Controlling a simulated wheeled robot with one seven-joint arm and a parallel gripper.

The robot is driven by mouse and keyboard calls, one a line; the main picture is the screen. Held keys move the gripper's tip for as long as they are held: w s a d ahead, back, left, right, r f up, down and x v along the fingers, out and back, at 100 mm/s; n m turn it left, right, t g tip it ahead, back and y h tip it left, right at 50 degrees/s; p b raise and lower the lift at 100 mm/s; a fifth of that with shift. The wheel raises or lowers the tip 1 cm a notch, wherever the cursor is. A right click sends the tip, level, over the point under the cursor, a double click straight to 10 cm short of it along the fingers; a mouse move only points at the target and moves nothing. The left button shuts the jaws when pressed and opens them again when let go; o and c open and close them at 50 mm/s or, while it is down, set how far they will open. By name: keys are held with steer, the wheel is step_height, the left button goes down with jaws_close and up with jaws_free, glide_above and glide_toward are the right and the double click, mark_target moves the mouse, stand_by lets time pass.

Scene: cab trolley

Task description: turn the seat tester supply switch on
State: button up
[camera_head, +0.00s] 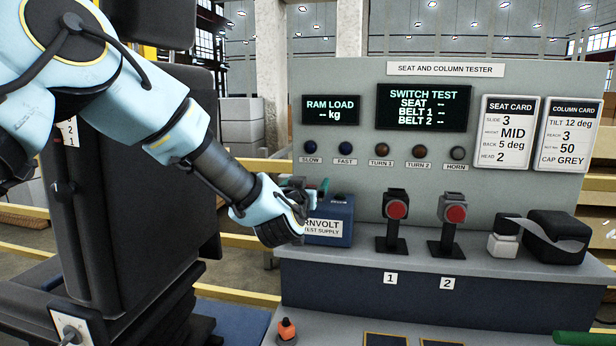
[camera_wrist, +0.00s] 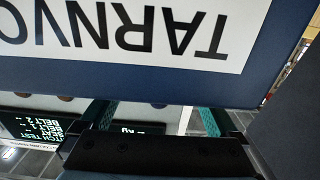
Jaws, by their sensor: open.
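The seat tester supply is a small dark blue box (camera_head: 343,210) with a white label reading "...RNVOLT" and "TEST SUPPLY". It stands on the left of the bench, and my gripper hides its left part. In the wrist view, the blue box (camera_wrist: 150,88) fills the top, very close, with its label upside down. My gripper (camera_head: 306,185) is at the box's upper left, its green fingers spread. In the wrist view the gripper (camera_wrist: 152,115) is open, with nothing between its fingers. I cannot make out the supply switch in either view. Whether my fingers touch the box is unclear.
The seat and column tester panel (camera_head: 345,180) stands behind, with a lit switch test screen (camera_head: 423,107). Two red-buttoned buckle stands (camera_head: 397,209) (camera_head: 454,213) and a black strapped block (camera_head: 556,238) are right of the box. A dark seat (camera_head: 140,190) is left.

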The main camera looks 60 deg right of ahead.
steer(key=shift+w+d, duration=0.2)
steer(key=shift+d, duration=0.35)
steer(key=c, duration=1.4)
